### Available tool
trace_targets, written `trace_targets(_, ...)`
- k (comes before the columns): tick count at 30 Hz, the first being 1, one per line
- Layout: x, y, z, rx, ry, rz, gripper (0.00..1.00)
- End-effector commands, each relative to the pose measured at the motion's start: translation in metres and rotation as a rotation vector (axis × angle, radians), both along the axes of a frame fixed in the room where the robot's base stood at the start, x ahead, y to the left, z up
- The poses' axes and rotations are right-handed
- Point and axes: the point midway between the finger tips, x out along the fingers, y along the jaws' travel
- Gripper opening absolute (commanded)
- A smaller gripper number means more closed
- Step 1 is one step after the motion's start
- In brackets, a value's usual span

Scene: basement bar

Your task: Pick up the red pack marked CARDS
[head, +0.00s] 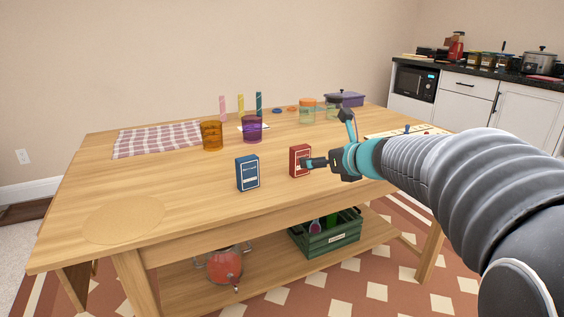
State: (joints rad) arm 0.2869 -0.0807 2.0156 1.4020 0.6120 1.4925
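The red pack (298,157) stands upright on the wooden table (190,175), near its front edge and right of a blue pack (247,173). Its marking is too small to read. My gripper (308,163) reaches in from the right, with its dark tip at the red pack's right side, overlapping it in the picture. I cannot tell whether it touches the pack, or whether the fingers are open or shut. The far side of the pack is hidden.
Behind the packs stand an amber glass (211,135), a purple glass (252,128) and lidded jars (307,110). A checked cloth (158,140) lies back left. The table's left front is clear apart from a round mat (124,220). A green crate (330,236) sits on the shelf below.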

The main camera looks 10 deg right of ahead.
Motion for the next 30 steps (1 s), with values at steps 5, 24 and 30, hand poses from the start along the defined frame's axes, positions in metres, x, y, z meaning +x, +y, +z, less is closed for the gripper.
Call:
trace_targets(5,0.028,0.012,-0.014,-0.001,0.002,0.004,0.86)
trace_targets(24,0.084,0.031,-0.036,-0.005,0.0,0.003,0.86)
trace_targets(30,0.09,0.033,-0.038,-0.004,0.0,0.002,0.86)
